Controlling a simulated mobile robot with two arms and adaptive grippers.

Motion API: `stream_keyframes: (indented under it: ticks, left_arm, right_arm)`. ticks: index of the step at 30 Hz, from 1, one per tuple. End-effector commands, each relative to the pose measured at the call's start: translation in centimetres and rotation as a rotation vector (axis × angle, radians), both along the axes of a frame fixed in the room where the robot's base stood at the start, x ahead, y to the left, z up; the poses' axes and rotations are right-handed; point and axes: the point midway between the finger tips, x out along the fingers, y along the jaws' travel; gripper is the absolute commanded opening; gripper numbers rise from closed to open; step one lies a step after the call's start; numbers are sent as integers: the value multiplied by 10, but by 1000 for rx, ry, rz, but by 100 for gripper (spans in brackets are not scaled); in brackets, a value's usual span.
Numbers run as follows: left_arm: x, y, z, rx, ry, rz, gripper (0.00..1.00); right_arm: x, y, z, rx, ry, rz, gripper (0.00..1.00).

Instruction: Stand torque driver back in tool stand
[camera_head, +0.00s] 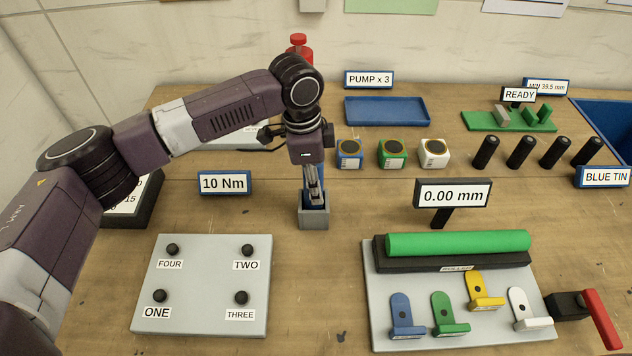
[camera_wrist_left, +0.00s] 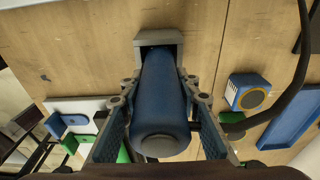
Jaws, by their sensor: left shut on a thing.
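The torque driver has a thick blue handle with a dark grey end cap, seen nearly end-on in the left wrist view (camera_wrist_left: 162,98). My left gripper (camera_head: 314,188) has a finger on each side of that handle and is shut on it. The tool stand (camera_head: 313,218) is a small grey square block on the table, directly below the fingers. In the left wrist view the driver's far end meets the opening of the stand (camera_wrist_left: 158,37), and its tip is hidden. The driver looks roughly upright. My right gripper is not in view.
A "10 Nm" sign (camera_head: 224,183) stands left of the stand. A grey plate (camera_head: 200,310) with several black knobs lies front left. A roller fixture with a green roller (camera_head: 458,242) is front right. Coloured tins, including a green one (camera_head: 392,153), stand behind to the right.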

Motion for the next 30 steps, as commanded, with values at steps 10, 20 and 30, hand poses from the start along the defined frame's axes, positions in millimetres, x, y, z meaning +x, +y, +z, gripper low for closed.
stream_keyframes:
  ticks: [10, 20, 30]
  left_arm:
    - [0, 0, -1, 0, 1, 0, 47]
    - [1, 2, 20, -2, -3, 0, 47]
    - [1, 10, 91, -2, -3, 0, 47]
  right_arm:
    - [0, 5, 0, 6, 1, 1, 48]
    - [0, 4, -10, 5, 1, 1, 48]
    - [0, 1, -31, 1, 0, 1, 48]
